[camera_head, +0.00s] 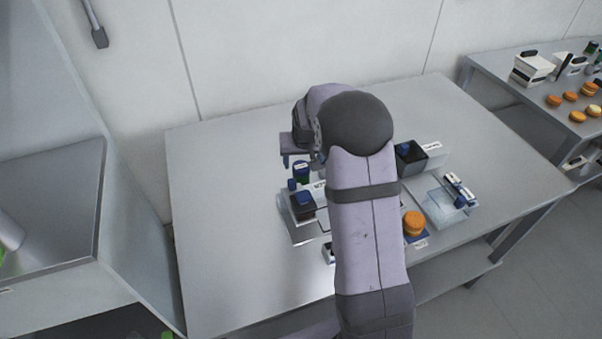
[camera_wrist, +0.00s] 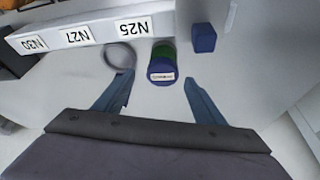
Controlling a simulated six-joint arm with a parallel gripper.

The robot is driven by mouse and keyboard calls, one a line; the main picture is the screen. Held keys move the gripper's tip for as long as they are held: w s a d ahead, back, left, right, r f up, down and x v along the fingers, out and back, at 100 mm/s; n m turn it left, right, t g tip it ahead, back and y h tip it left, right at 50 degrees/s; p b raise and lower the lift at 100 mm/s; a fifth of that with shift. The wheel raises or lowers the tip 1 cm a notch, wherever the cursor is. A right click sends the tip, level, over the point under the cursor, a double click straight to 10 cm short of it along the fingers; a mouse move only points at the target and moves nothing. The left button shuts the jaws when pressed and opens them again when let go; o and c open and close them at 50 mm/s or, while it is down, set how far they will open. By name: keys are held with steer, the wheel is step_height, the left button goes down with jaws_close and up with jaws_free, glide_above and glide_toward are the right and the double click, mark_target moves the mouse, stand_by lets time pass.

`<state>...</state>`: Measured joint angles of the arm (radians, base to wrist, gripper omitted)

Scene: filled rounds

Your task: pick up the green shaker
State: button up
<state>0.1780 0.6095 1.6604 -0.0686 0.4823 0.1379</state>
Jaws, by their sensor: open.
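The green shaker (camera_wrist: 162,66) stands in the wrist view with a blue lid and a small white label, beside the label strip. In the head view the green shaker (camera_head: 301,172) shows just below my gripper, partly hidden by it. My gripper (camera_wrist: 157,92) is open, with its two blue fingers on either side of the near end of the shaker. The fingers look apart from it. In the head view my gripper (camera_head: 300,158) is over the table, left of my dark wrist joint.
A white strip labelled N30, N27 and N25 (camera_wrist: 92,32) lies left of the shaker, with a grey ring (camera_wrist: 119,55) beside it. A blue block (camera_wrist: 203,38) is to the right. An orange round (camera_head: 413,223) and a clear tray (camera_head: 446,209) stand right of my arm. The table's left side (camera_head: 220,220) is clear.

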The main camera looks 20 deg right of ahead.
mark_target(301, 167)
steer(key=shift+a+p+x, duration=0.15)
steer(key=shift+p+x, duration=0.45)
steer(key=shift+x, duration=0.25)
steer(key=shift+a+p+x, duration=0.1)
steer(key=shift+p+x, duration=0.45)
steer(key=shift+x, duration=1.2)
steer(key=shift+s+f, duration=0.1)
steer(key=shift+s, duration=0.1)
steer(key=c, duration=1.2)
